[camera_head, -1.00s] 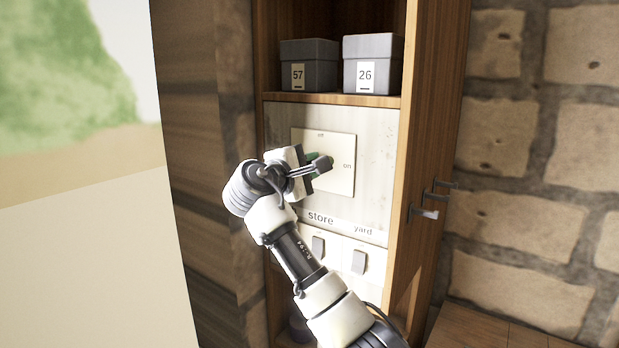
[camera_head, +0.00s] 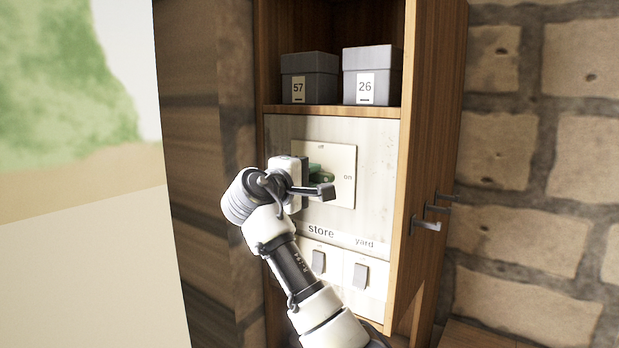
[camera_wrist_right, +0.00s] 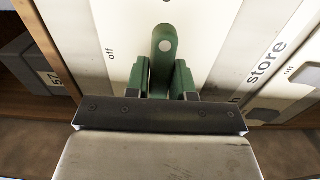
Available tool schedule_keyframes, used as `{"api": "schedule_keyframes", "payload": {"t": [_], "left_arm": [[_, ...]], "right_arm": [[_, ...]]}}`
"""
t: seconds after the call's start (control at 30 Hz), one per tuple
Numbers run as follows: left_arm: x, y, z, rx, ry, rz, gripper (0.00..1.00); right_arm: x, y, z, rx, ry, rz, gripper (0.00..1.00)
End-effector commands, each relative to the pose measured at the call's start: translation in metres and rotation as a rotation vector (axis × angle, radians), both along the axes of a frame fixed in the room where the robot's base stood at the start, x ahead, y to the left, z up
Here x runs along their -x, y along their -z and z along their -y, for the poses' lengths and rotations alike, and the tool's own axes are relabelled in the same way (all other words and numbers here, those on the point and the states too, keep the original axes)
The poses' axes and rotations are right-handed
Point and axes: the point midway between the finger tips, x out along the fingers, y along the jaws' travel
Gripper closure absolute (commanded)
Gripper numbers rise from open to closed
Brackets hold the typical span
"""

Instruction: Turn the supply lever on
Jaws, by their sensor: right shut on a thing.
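The supply lever (camera_head: 321,174) is green and sits on a cream plate (camera_head: 341,200) marked "off" at the top and "on" at the right. My right gripper (camera_head: 312,190) is at the lever and covers part of it and the plate's lower left. The part between the fingers is largely hidden, and the lever's exact angle is hard to tell. My left gripper is out of view.
Two grey boxes, "57" (camera_head: 309,78) and "26" (camera_head: 371,75), stand on the shelf above. Below are the "store" switch (camera_head: 319,262) and "yard" switch (camera_head: 360,276). The cabinet's wooden side (camera_head: 425,130) and several hooks (camera_head: 426,224) are at right.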

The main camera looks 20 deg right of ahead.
Motion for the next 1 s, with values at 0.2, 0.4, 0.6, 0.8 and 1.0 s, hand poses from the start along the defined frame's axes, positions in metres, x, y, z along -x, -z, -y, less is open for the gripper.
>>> {"api": "schedule_keyframes", "payload": {"t": [0.2, 0.4, 0.6, 0.8, 1.0], "left_arm": [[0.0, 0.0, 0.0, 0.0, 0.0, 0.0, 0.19], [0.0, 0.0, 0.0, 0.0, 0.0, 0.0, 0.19], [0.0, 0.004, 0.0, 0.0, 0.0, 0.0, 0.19], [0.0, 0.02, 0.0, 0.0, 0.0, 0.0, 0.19], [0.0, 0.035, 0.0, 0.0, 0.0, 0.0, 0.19]], "right_arm": [[0.0, 0.002, 0.0, -0.001, 0.001, -0.003, 0.6], [0.0, 0.001, 0.0, 0.0, 0.0, -0.003, 0.53], [0.003, 0.002, -0.005, 0.0, -0.001, -0.001, 0.53], [0.023, 0.005, -0.031, -0.001, -0.004, 0.001, 0.53], [0.048, 0.004, -0.063, -0.001, -0.003, 0.0, 0.53]]}}
